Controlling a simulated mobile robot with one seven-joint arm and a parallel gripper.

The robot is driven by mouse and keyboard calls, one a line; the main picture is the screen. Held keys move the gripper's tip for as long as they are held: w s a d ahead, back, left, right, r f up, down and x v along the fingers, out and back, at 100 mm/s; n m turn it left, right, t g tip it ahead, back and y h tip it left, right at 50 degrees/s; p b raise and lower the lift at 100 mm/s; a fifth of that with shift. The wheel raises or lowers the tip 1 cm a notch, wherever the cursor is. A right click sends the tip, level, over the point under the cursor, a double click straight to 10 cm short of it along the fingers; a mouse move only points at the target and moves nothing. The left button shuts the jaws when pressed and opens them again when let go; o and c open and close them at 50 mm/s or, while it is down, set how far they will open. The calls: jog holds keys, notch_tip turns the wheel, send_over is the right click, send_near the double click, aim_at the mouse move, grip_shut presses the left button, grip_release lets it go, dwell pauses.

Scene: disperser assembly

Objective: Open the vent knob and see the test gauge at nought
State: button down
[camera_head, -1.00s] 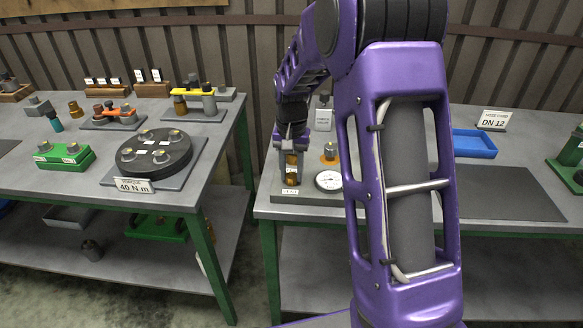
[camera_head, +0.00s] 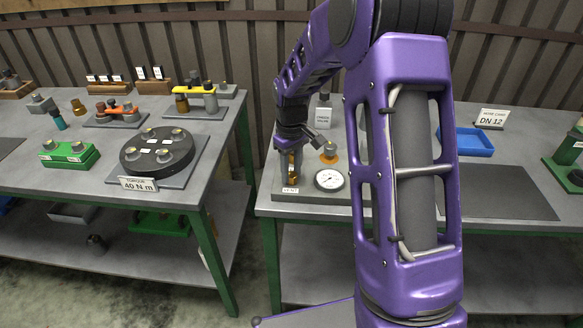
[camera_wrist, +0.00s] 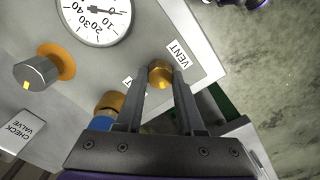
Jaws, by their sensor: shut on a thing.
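The brass vent knob (camera_wrist: 160,75) sits beside the VENT label on a grey plate in the wrist view. My gripper (camera_wrist: 163,80) reaches down with a finger on each side of the knob and is shut on it. In the head view my gripper (camera_head: 291,168) stands over the plate's left end, behind the VENT label (camera_head: 290,190), and largely hides the knob. The white test gauge (camera_head: 329,179) lies just right of it. In the wrist view the gauge (camera_wrist: 95,14) is cut by the top edge; its needle appears to lie near the 0 mark.
A grey knob on an orange collar (camera_wrist: 37,72) and a brass-and-blue fitting (camera_wrist: 105,110) stand close to my fingers. The CHECK VALVE sign (camera_wrist: 20,135) is nearby. A blue tray (camera_head: 472,142) and a dark mat (camera_head: 495,192) lie to the right.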

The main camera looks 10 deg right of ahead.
aim_at(291, 174)
jog(key=shift+n+p, duration=0.3)
jog(key=shift+n, duration=0.7)
jog(key=c, duration=0.5)
grip_release()
notch_tip(291, 174, up, 18)
jog(key=shift+f+p, duration=0.25)
jog(key=shift+p, duration=0.6)
